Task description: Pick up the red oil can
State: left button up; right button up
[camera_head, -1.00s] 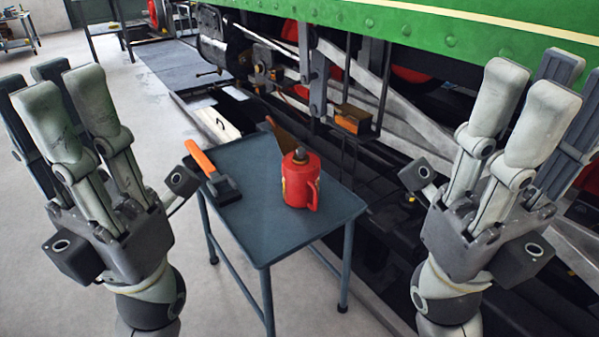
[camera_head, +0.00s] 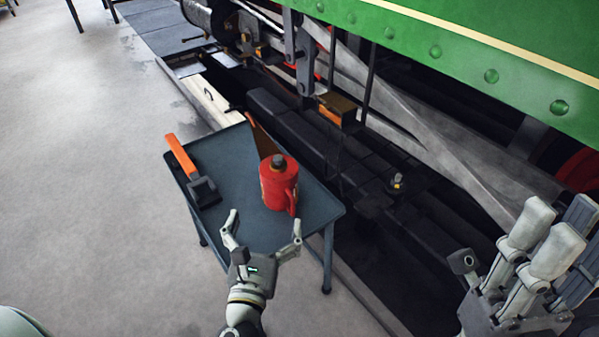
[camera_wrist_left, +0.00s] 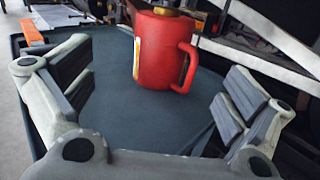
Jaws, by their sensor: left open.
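The red oil can (camera_head: 279,184) stands upright on a small dark blue-grey table (camera_head: 232,150). It has a dark cap on top and a handle on its right side. My left gripper (camera_head: 264,232) is open at the near edge of the table, its fingers spread toward the can and apart from it. In the left wrist view the can (camera_wrist_left: 158,52) stands beyond the open fingers (camera_wrist_left: 155,95), roughly midway between them, with nothing held. My right gripper (camera_head: 545,235) is at the right edge with its fingers pointing up, spread and away from the table.
A green locomotive side (camera_head: 470,55) with dark running gear rises behind and to the right. The floor (camera_head: 80,170) at left is clear.

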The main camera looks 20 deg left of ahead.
aim_at(276, 194)
pick_arm(q)
jog(key=shift+d+f, duration=0.15)
jog(key=shift+f, duration=0.2)
jog(key=shift+w+f+n, duration=0.1)
jog(key=shift+w+n, duration=0.2)
jog(key=shift+w+a+p, duration=0.25)
jog(key=shift+w, duration=1.4)
jog(key=shift+w+a+p, duration=0.2)
jog(key=shift+w, duration=1.5)
jog(key=shift+w+a+p, duration=0.25)
jog(key=shift+w, duration=1.4)
jog(key=c, duration=1.7)
jog(key=shift+c, duration=0.2)
